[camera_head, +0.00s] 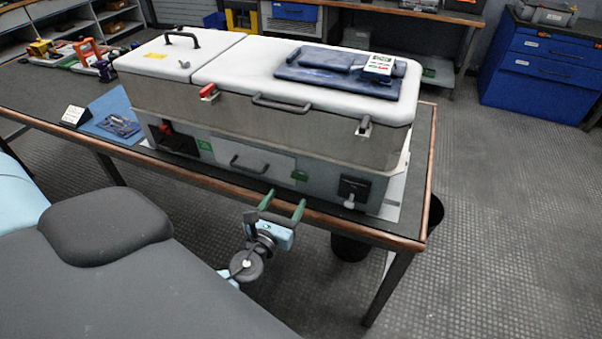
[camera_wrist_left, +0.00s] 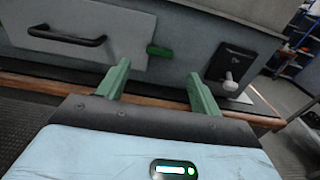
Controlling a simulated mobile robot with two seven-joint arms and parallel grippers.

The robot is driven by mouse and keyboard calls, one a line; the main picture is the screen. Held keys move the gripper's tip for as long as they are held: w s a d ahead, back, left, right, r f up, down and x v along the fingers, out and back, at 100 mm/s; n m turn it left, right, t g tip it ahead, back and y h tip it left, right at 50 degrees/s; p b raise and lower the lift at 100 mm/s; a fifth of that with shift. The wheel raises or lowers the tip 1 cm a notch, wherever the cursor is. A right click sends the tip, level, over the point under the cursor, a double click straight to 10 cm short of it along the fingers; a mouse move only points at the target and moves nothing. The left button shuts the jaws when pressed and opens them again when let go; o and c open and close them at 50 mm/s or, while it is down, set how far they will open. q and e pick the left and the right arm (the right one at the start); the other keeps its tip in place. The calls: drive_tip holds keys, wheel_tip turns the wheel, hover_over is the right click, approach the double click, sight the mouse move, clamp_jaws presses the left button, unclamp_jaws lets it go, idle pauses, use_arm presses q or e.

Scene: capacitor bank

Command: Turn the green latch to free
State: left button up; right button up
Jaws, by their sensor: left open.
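The green latch (camera_head: 300,176) is a small green bar on the front face of the grey and white capacitor bank (camera_head: 245,125). It sits just right of the lower handled panel. In the left wrist view, the green latch (camera_wrist_left: 158,51) lies about level, between and beyond the fingertips. My left gripper (camera_head: 285,198) is open and empty, in front of the latch and apart from it. Its two green fingers (camera_wrist_left: 158,70) point towards the bank's front. My right gripper is not in view.
A black handle (camera_wrist_left: 67,37) is left of the latch, and a dark plate with a pale knob (camera_wrist_left: 229,83) is to its right.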

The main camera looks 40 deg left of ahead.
sight(298, 178)
use_arm(q)
drive_tip(key=shift+r, duration=0.1)
drive_tip(key=x, duration=0.7)
drive_tip(key=shift+w+a, duration=0.1)
drive_tip(key=shift+w, duration=0.15)
drive_tip(key=c, duration=1)
